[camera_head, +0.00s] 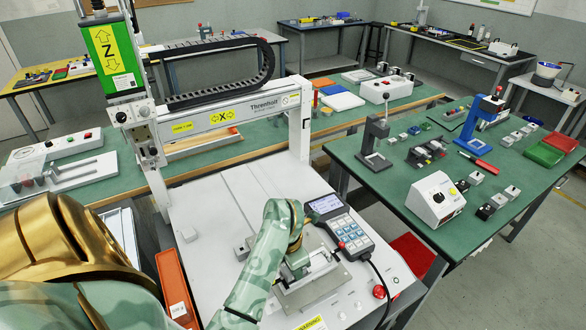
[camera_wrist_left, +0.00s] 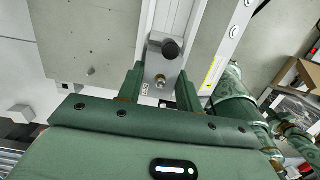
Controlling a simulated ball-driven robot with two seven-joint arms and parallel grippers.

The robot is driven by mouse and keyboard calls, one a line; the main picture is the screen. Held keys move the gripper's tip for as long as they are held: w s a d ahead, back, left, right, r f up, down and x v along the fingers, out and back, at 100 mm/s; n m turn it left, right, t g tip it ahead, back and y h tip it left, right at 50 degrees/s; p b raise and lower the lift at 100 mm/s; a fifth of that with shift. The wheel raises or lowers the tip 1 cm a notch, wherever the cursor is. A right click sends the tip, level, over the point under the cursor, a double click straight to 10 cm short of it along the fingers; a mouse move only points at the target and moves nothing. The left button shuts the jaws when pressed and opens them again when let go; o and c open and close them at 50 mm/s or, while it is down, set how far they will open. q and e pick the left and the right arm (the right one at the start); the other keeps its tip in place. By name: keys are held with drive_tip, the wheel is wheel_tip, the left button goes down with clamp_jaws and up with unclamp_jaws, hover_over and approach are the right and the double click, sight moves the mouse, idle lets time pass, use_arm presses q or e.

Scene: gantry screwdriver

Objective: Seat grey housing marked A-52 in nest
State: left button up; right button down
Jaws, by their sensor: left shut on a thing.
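In the left wrist view, my left gripper (camera_wrist_left: 160,88) has its two green fingers on either side of a grey housing (camera_wrist_left: 156,62) and is shut on it. In the head view, my left arm (camera_head: 285,225) bends down over a metal fixture (camera_head: 318,287) on the white gantry bed. The arm hides the fingertips and the held housing there. I cannot tell whether this fixture is the nest or whether the housing touches it. My right gripper is not in view.
A keypad pendant (camera_head: 340,228) with a black cable lies right beside the fixture. A red button (camera_head: 379,292) is at the bed's right. The gantry beam (camera_head: 225,115) spans behind. An orange tray (camera_head: 174,285) stands left. Several small grey parts (camera_head: 476,178) lie on the right table.

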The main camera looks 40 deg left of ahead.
sight(286, 269)
use_arm(q)
drive_tip(key=shift+f, duration=0.35)
drive_tip(key=o, duration=1.2)
drive_tip(key=shift+c, duration=0.2)
wheel_tip(286, 269, up, 16)
drive_tip(key=s+p, duration=0.2)
drive_tip(key=p, duration=0.6)
drive_tip(key=shift+a, duration=0.3)
